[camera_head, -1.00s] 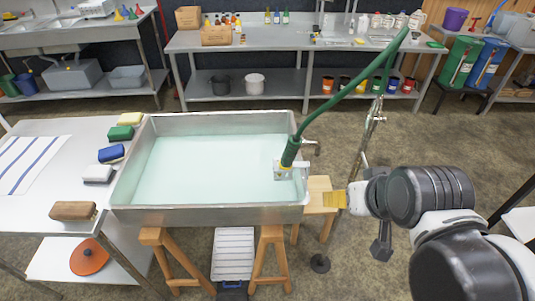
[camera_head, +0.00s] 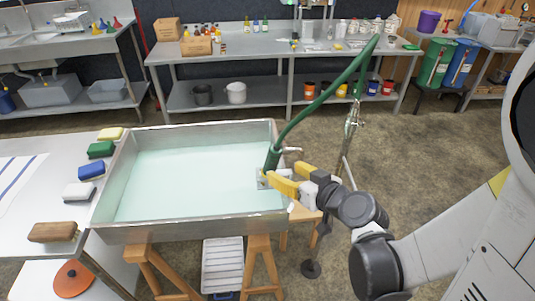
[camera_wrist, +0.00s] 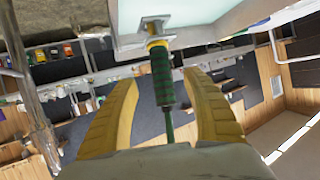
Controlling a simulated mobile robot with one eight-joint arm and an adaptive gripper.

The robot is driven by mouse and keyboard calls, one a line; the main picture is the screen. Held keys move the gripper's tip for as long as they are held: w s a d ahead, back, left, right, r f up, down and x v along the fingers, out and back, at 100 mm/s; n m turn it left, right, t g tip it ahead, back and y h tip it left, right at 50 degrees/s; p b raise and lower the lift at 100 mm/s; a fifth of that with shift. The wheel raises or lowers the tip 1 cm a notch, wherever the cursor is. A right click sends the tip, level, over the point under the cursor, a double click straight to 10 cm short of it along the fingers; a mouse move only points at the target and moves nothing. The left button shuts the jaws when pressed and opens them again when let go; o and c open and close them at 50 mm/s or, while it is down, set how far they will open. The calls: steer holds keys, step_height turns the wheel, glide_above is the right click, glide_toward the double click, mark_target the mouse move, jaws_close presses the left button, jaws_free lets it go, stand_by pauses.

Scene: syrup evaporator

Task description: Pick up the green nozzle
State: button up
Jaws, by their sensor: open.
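The green nozzle (camera_head: 271,159) stands at the right end of the steel pan (camera_head: 180,229), tip down at a small metal bracket (camera_head: 263,180). A green hose (camera_head: 325,95) rises from it to the upper right. In the wrist view the nozzle (camera_wrist: 161,78) has a ribbed dark green grip and a yellow collar at the bracket. My gripper (camera_head: 283,173) has yellow fingers and is open beside the nozzle. In the wrist view the fingers (camera_wrist: 162,92) lie on either side of the nozzle with visible gaps. I cannot tell how deep the nozzle sits between them.
The pan holds pale liquid and rests on wooden trestles (camera_head: 262,268). A metal stand (camera_head: 349,130) rises behind my gripper. Coloured blocks and a brush (camera_head: 52,232) lie on the left table. A long bench (camera_head: 230,56) stands at the back. Floor to the right is open.

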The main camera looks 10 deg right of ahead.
mark_target(276, 165)
steer(key=x, duration=0.2)
steer(key=b+x, duration=0.1)
steer(key=x, duration=0.2)
steer(key=b+x, duration=0.1)
steer(key=x, duration=0.1)
steer(key=shift+w+a+r, duration=0.15)
steer(key=shift+w+r, duration=0.05)
steer(key=shift+w, duration=0.2)
steer(key=shift+s, duration=0.1)
jaws_close()
